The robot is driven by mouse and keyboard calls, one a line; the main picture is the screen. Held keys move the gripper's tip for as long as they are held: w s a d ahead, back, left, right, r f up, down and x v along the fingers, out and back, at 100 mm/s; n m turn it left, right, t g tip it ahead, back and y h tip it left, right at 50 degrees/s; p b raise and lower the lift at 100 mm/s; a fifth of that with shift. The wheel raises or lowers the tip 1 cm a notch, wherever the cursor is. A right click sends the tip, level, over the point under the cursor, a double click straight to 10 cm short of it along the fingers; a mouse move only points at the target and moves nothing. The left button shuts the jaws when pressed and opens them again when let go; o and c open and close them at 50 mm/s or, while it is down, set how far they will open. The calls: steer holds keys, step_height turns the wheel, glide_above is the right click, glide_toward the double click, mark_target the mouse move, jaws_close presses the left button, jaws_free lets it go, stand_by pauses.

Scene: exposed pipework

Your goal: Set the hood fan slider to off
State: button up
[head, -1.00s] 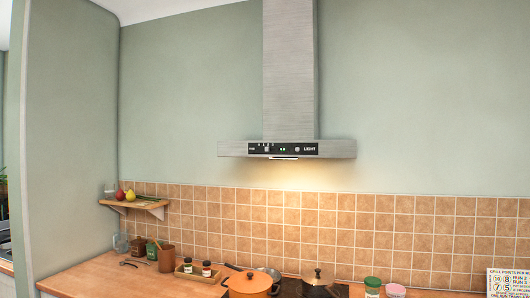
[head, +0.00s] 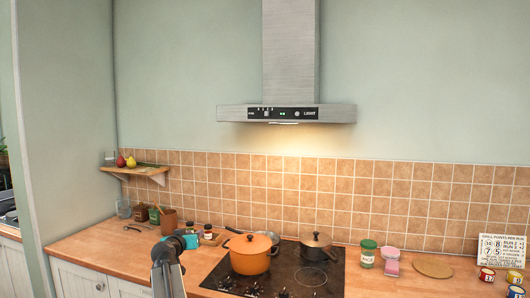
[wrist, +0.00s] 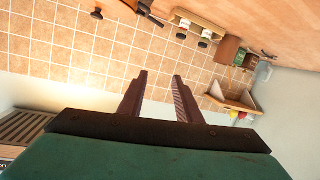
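The range hood (head: 235,113) is a grey metal canopy on the wall with a tall duct above it. Its black control panel (head: 283,114) faces me. On its left part is a small pale fan slider (head: 266,114) under a row of tiny marks, too small to read its setting. Green lights and a round knob beside the word LIGHT are to its right. My gripper (wrist: 159,75) is open and empty in the wrist view. In the head view my arm rises at lower centre-left, well below and left of the hood; its fingers are not clear there.
An orange pot (head: 250,262) and a dark pot (head: 316,247) stand on the black hob (head: 290,278). Jars (head: 368,254) are to the right. A corner shelf (head: 134,170) with fruit juts out at left. The space before the hood is clear.

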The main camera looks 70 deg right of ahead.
steer(key=s+d+r+m+h, duration=0.1)
steer(key=s+d+r, duration=0.25)
steer(key=r, duration=0.45)
steer(key=s+d+r+m+g+h, duration=0.1)
steer(key=s+d+r+h, duration=0.1)
steer(key=s+r, duration=0.45)
steer(key=s+d+r+m+h, duration=0.1)
steer(key=s+d+r, duration=0.15)
steer(key=r, duration=0.65)
steer(key=m+g+h, duration=0.1)
steer(key=g+h, duration=0.1)
steer(key=h, duration=0.1)
glide_toward(266, 113)
steer(key=v, duration=0.6)
steer(key=shift+s+d, duration=0.15)
steer(key=shift+d, duration=0.1)
steer(key=shift+d, duration=0.15)
steer(key=p+x, duration=0.2)
steer(key=x, duration=0.3)
steer(key=p+x, duration=0.2)
steer(key=x, duration=0.4)
steer(key=shift+r, duration=0.25)
steer(key=shift+p+x, duration=0.7)
steer(key=shift+x, duration=0.5)
steer(key=shift+f, duration=0.1)
jaws_close()
